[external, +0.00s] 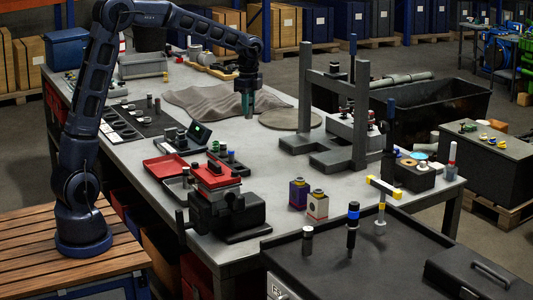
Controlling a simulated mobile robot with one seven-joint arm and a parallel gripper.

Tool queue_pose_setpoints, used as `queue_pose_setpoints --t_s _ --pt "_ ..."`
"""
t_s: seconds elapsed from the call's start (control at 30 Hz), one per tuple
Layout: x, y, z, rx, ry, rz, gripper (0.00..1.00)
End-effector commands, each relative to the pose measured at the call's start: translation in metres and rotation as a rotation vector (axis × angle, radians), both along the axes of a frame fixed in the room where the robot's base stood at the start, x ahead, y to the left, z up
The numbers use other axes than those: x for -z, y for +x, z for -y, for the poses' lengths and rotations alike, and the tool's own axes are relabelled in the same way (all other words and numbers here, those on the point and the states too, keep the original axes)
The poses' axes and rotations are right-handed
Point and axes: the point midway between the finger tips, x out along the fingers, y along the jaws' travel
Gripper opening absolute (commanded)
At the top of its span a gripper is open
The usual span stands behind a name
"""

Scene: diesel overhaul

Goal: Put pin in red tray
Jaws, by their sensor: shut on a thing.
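The red tray (166,167) is a shallow open tray on the near left part of the grey workbench, and it looks empty. My gripper (248,112) points straight down above the middle of the bench, to the right of the tray and farther back. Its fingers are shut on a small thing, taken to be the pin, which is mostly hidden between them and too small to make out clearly.
A black vise (226,212) with red parts stands in front of the tray. A small device with a green screen (198,132) is behind it. A crumpled grey cloth (205,100) lies left of my gripper. A grey press frame (334,110) rises to the right.

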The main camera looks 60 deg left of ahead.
Motion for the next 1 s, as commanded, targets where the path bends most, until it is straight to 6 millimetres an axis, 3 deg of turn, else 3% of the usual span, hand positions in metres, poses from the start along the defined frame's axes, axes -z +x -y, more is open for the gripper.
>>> queue_pose_setpoints --t_s 0.03,0.2,0.6,0.8,1.0 --pt "0.002 -0.009 -0.020 -0.037 0.001 0.001 0.00" --pt "0.009 -0.041 -0.077 -0.151 0.000 0.001 0.00" --pt "0.029 -0.137 -0.187 -0.426 -0.003 0.003 0.00" --pt "0.039 -0.182 -0.222 -0.539 -0.004 0.004 0.00" --pt "0.044 -0.206 -0.238 -0.600 -0.005 0.004 0.00"
